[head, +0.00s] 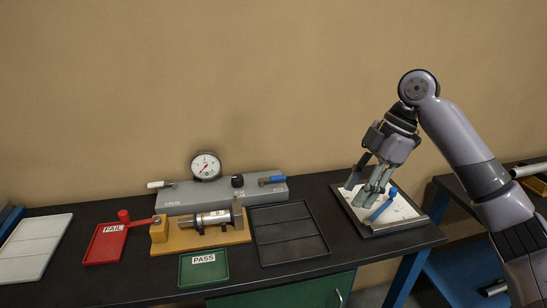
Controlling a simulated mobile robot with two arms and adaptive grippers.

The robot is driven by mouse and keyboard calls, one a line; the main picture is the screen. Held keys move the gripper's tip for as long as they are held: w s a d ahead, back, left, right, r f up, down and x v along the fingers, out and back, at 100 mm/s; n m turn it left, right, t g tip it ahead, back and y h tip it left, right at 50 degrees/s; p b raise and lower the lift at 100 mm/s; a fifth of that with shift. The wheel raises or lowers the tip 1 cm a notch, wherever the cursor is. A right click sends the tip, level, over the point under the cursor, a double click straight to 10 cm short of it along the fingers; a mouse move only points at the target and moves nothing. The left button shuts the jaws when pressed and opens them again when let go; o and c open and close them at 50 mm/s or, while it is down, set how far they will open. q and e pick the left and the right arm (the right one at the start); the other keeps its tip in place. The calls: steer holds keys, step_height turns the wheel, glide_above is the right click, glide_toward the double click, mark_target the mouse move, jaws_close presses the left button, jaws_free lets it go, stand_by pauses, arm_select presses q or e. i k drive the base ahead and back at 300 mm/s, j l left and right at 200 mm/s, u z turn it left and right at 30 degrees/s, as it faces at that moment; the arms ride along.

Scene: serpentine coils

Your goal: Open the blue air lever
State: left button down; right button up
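The blue air lever (272,179) sits at the right end of a grey manifold block (220,194) at the back of the black bench. It appears to lie along the block, pointing sideways. My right gripper (360,197) points down over a dark-rimmed tray with a white surface (397,213), well to the right of the lever. Its fingers look spread apart, with nothing visible held between them. A blue pen-like object (384,204) lies on that tray, just right of the fingers. My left gripper is out of view.
A pressure gauge (206,166), black knob (237,181) and white lever (160,184) are on the block. Red FAIL tray (105,246), green PASS tray (204,269) and black divided tray (290,234) lie nearby.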

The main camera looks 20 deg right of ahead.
mark_target(272, 179)
steer(key=i, duration=1.1)
